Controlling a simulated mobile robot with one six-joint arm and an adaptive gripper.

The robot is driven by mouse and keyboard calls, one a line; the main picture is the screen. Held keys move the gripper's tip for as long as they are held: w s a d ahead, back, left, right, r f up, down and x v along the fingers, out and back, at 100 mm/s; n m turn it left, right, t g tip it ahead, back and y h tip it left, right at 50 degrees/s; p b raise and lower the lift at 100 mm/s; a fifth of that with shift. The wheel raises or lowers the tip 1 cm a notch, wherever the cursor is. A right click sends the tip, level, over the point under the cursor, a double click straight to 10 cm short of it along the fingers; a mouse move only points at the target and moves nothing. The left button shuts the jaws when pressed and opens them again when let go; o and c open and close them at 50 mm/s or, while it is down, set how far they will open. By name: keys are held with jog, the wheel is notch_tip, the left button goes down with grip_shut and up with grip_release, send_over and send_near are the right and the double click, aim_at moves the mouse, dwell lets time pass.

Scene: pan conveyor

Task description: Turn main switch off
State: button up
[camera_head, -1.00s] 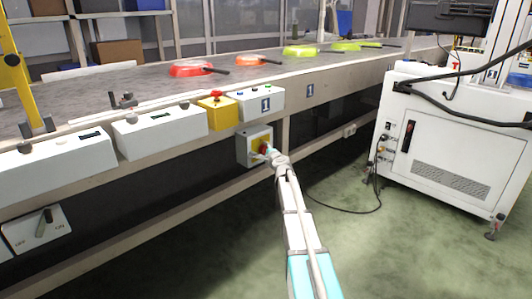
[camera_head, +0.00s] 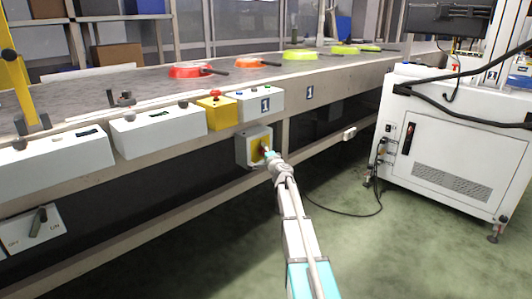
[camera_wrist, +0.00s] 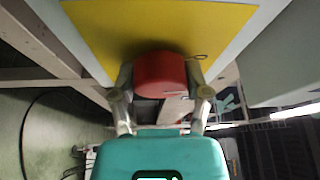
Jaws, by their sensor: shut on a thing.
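The main switch is a red knob (camera_wrist: 160,75) on a yellow plate (camera_wrist: 105,27). In the head view the yellow plate (camera_head: 256,148) sits on a grey box (camera_head: 243,150) under the conveyor edge. My gripper (camera_head: 267,154) is at the front of this box and largely hides the knob there. In the wrist view my gripper (camera_wrist: 161,95) has one finger on each side of the red knob and is shut on it. The knob's marking is not visible.
White control boxes (camera_head: 157,130) and a yellow box with a red button (camera_head: 216,113) line the conveyor edge (camera_head: 310,80). Several coloured pans, including a red one (camera_head: 186,70), lie on the belt. A white cabinet (camera_head: 450,145) stands at right. Green floor between is clear except for a cable.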

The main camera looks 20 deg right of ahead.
jog(key=shift+w+d, duration=0.1)
jog(key=shift+d, duration=0.05)
jog(key=o, duration=1.1)
jog(key=shift+o, duration=0.2)
jog(key=shift+s, duration=0.2)
